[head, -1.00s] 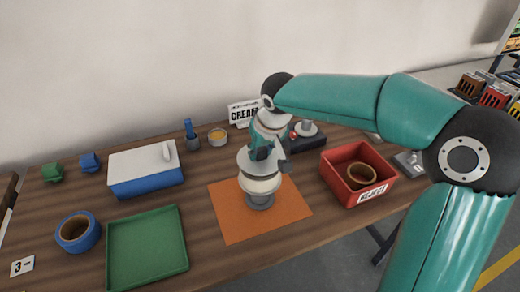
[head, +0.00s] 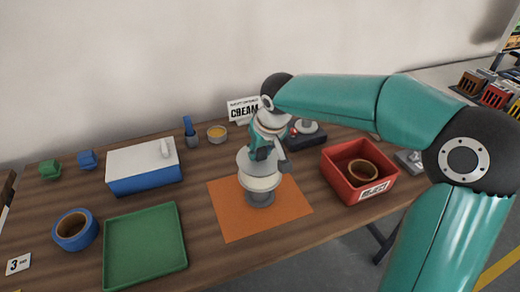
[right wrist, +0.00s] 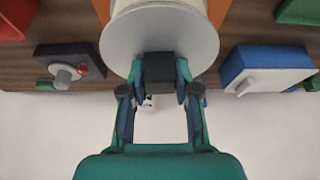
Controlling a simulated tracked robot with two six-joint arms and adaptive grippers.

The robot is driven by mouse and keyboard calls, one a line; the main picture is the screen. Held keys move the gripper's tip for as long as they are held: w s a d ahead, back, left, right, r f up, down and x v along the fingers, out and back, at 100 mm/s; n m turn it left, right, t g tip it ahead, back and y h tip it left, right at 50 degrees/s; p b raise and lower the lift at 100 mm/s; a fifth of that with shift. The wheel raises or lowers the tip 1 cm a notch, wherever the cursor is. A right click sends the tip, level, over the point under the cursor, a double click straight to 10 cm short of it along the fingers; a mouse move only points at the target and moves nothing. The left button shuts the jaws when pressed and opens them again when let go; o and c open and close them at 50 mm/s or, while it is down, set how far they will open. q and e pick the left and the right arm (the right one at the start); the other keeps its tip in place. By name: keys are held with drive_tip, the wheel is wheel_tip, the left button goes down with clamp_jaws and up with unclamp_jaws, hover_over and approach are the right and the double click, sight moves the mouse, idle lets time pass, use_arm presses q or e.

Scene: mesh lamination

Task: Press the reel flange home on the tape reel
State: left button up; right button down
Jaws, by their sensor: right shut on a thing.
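The tape reel (head: 260,183) is a cream roll on a grey stand (head: 260,199), upright on an orange mat (head: 225,220). The grey reel flange (head: 247,162) lies flat over the top of the roll; whether a gap remains between them cannot be told. My right gripper (head: 265,154) is shut on the flange at its far side and partly covers it. In the right wrist view the flange (right wrist: 150,38) is a wide grey disc at the fingertips (right wrist: 160,70), with the cream roll beyond it. My left gripper is not in view.
A red bin (head: 333,178) holding a brown ring stands right of the mat. A green tray (head: 145,245), blue tape roll (head: 75,230) and blue-white box (head: 145,170) are at left. A dark device (head: 305,138) and CREAM sign (head: 243,110) stand behind the reel.

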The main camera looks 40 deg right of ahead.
drive_tip(key=shift+f, duration=0.2)
drive_tip(key=c, duration=0.8)
unclamp_jaws()
drive_tip(key=shift+o, duration=0.2)
drive_tip(key=shift+r, duration=0.1)
